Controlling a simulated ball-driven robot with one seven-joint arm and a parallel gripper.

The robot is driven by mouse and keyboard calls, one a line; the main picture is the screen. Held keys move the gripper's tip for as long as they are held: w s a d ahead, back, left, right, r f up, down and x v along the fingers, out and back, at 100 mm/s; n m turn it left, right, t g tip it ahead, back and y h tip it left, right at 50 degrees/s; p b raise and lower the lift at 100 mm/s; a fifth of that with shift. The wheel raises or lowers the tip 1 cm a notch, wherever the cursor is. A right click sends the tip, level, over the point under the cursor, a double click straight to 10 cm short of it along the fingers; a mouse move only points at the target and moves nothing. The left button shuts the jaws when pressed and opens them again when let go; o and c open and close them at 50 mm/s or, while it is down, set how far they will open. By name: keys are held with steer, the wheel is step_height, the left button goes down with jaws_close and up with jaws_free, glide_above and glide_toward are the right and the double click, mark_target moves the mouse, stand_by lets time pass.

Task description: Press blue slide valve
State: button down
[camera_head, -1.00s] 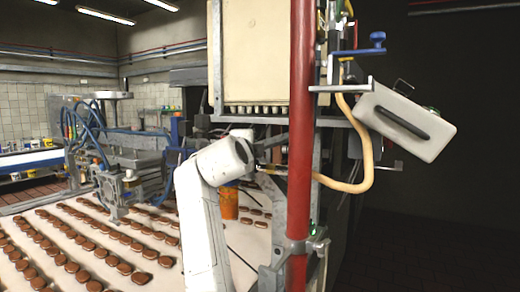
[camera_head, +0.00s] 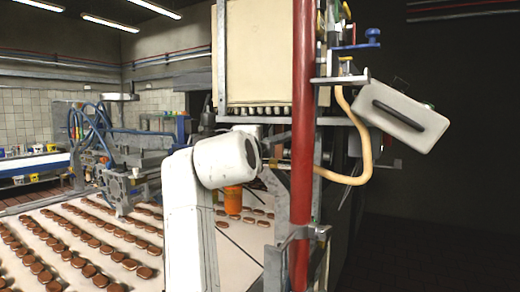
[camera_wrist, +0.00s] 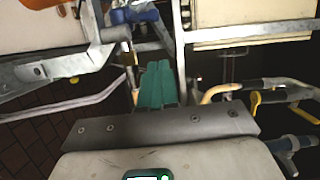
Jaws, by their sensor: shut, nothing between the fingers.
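A blue part that looks like the slide valve (camera_head: 355,46) sits high on the machine, just right of the red post, with a raised blue knob at its right end. A blue part also shows at the top of the wrist view (camera_wrist: 133,15), just beyond my fingertips; I cannot tell for sure that it is the same one. My gripper (camera_wrist: 158,66) shows its teal fingers shut together and empty, pointing toward this blue part. I cannot tell whether they touch. In the head view my gripper is not clearly visible, as my white arm runs behind the red post.
The red post (camera_head: 302,150) stands beside my arm. A cream hose (camera_head: 363,150) and a tilted white box (camera_head: 401,116) are on its right. A cream hopper (camera_head: 262,55) is behind. The conveyor (camera_head: 105,235) with rows of brown biscuits lies at left. Metal bars flank my gripper.

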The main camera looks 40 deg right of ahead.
steer(key=shift+v, duration=1)
